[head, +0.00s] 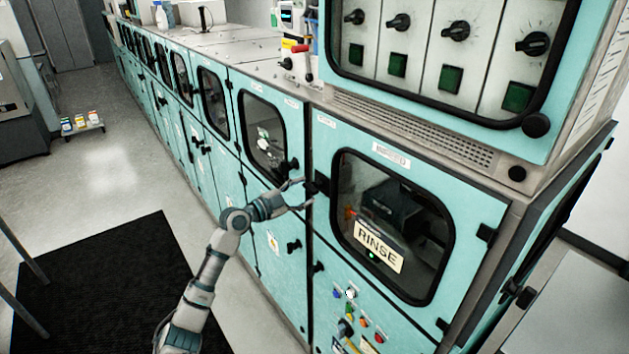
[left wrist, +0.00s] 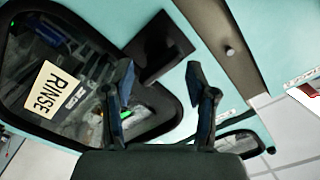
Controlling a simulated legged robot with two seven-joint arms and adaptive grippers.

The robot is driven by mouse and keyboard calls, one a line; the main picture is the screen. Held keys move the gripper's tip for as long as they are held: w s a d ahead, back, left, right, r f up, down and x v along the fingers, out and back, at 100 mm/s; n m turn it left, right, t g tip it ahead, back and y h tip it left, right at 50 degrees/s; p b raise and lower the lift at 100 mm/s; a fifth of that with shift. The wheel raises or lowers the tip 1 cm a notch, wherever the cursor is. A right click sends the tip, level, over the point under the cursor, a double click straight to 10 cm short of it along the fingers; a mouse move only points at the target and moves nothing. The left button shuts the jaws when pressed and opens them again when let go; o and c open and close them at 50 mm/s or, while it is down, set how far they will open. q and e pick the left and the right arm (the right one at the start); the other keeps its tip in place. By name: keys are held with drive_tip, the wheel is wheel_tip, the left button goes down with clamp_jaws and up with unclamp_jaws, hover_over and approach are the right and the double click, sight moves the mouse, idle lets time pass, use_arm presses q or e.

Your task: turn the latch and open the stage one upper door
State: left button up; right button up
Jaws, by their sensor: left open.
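The upper door (head: 462,205) nearest me is a teal panel with a dark rounded window and a RINSE sign (head: 379,248) behind or on the glass. It looks shut. Its black latch (head: 318,185) is at the door's left edge; the latch also shows in the left wrist view (left wrist: 160,47) as a dark block. My left gripper (head: 306,191) is open and empty just left of the latch. In the left wrist view its two fingers (left wrist: 160,75) are spread, with the latch ahead between them. Whether they touch it I cannot tell. My right gripper is not in view.
A row of teal cabinets (head: 213,105) runs away to the upper left. Below the door is a panel with coloured buttons (head: 364,320). A control box with knobs (head: 455,31) overhangs above. A black mat (head: 105,285) lies on the open floor at left.

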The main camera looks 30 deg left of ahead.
sight(313, 187)
use_arm(q)
drive_tip(key=p+x, duration=0.1)
drive_tip(key=x, duration=0.3)
drive_tip(key=shift+d+r, duration=0.1)
drive_tip(key=shift+d, duration=0.05)
drive_tip(key=shift+w, duration=0.35)
